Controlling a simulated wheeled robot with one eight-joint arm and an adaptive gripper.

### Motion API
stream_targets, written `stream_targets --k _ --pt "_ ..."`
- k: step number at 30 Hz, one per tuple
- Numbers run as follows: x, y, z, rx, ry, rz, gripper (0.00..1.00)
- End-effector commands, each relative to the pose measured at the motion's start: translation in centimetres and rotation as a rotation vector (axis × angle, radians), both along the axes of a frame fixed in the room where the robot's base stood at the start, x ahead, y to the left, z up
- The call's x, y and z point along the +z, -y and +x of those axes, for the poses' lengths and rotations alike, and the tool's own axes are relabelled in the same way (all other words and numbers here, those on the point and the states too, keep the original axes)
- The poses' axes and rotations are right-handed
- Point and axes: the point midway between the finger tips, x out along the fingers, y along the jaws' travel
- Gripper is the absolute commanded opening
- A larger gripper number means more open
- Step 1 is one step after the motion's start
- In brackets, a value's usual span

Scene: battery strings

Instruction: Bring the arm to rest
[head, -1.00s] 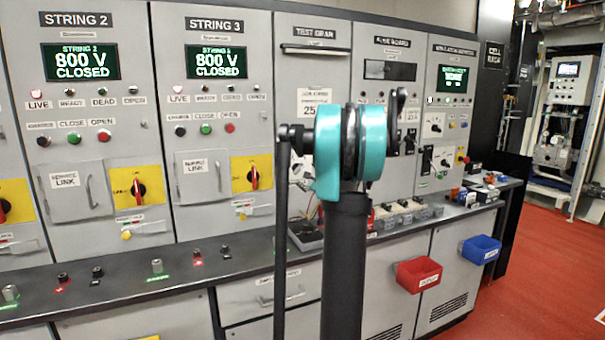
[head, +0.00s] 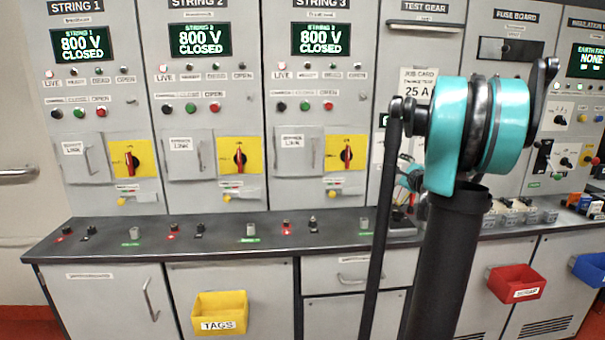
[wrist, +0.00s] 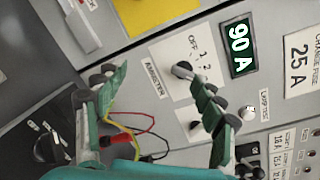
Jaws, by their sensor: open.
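My gripper (wrist: 160,108) shows in the wrist view with its two green and grey fingers spread apart and nothing between them. Behind the fingers is a panel with an ammeter switch (wrist: 183,70) marked OFF, 1, 2 and a green 90 A display (wrist: 239,49). I cannot tell how far the fingertips are from the panel. In the head view my teal and black arm stands upright right of centre and hides part of the test gear panel.
A dark bench (head: 95,238) runs along the cabinets. Red and black leads (wrist: 125,138) lie behind the gripper. A yellow TAGS bin (head: 220,318), a red scrap bin (head: 514,290) and a blue bin (head: 590,270) hang below the bench. All three string displays read 800 V CLOSED.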

Motion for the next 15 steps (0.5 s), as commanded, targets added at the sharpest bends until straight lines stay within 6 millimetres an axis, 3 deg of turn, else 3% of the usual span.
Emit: stream_targets --k 1,6,8,12,15 --pt "-1.0 -2.9 -1.0 0.052 -0.027 -0.079 0.69" --pt "-6.0 -12.2 -6.1 0.273 -0.135 -0.438 0.69" --pt "-8.1 -15.0 -8.4 0.357 -0.17 -0.567 0.69" --pt "-13.4 -20.1 -14.9 0.564 -0.248 -0.877 0.69" --pt "-17.3 -22.3 -20.1 0.724 -0.301 -1.101 0.69"
